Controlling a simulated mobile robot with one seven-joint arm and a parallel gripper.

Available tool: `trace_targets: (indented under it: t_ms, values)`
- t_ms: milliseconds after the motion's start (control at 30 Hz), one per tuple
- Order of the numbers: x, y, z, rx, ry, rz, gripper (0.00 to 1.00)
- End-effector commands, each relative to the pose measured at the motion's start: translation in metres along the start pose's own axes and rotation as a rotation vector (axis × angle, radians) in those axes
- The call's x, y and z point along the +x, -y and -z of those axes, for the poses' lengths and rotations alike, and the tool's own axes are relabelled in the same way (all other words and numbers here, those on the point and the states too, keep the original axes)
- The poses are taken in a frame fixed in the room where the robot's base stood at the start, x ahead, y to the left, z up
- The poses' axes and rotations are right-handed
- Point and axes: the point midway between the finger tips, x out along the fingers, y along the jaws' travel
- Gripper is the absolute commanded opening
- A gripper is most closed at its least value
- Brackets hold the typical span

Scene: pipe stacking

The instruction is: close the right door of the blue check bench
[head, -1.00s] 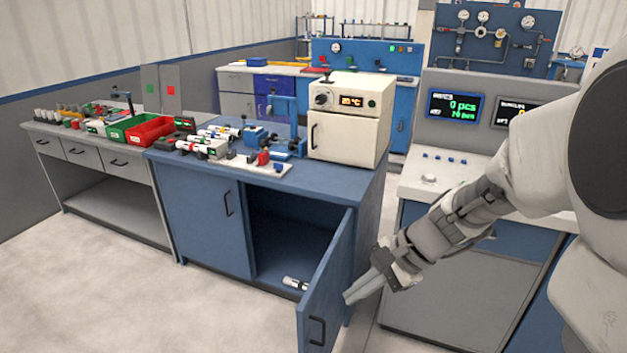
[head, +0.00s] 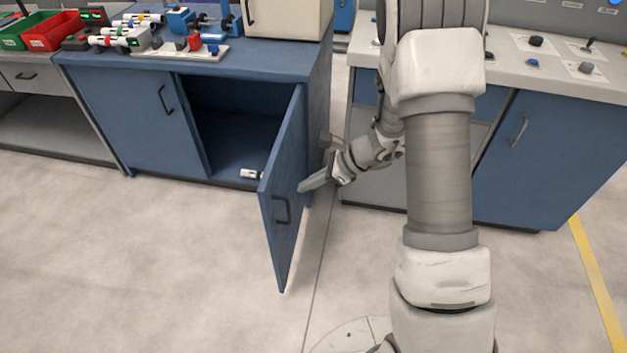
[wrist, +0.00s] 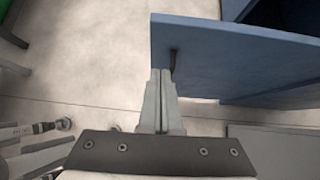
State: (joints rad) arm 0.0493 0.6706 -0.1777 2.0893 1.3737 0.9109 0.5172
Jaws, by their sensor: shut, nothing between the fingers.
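The blue check bench (head: 290,66) stands at the upper left of the head view. Its right door (head: 284,190) is swung wide open toward the front, with a dark bar handle (head: 281,210) on its outer face. My gripper (head: 303,188) is shut and empty, at the right, outer side of this door. In the wrist view, the shut fingertips (wrist: 161,72) are close to the blue door (wrist: 225,55), near its dark handle (wrist: 172,59). I cannot tell whether they touch it. The bench's left door (head: 140,120) is shut.
A small white-and-black pipe piece (head: 251,174) lies in the open compartment near its front edge. A blue-and-grey console cabinet (head: 545,155) stands to the right. The floor (head: 150,270) in front of the bench is clear.

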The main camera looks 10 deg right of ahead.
Motion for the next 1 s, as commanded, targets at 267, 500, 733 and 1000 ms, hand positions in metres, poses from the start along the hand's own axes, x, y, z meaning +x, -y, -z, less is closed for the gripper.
trace_targets:
  t_ms: [267, 500, 733, 1000]
  values:
    - [0.058, -0.001, -0.005, -0.006, 0.0, -0.003, 0.0]
    - [0.075, 0.0, -0.025, -0.004, 0.0, -0.001, 0.0]
    - [0.078, 0.0, -0.029, -0.002, 0.0, 0.0, 0.0]
    - [0.079, 0.0, -0.03, -0.001, 0.0, 0.001, 0.0]
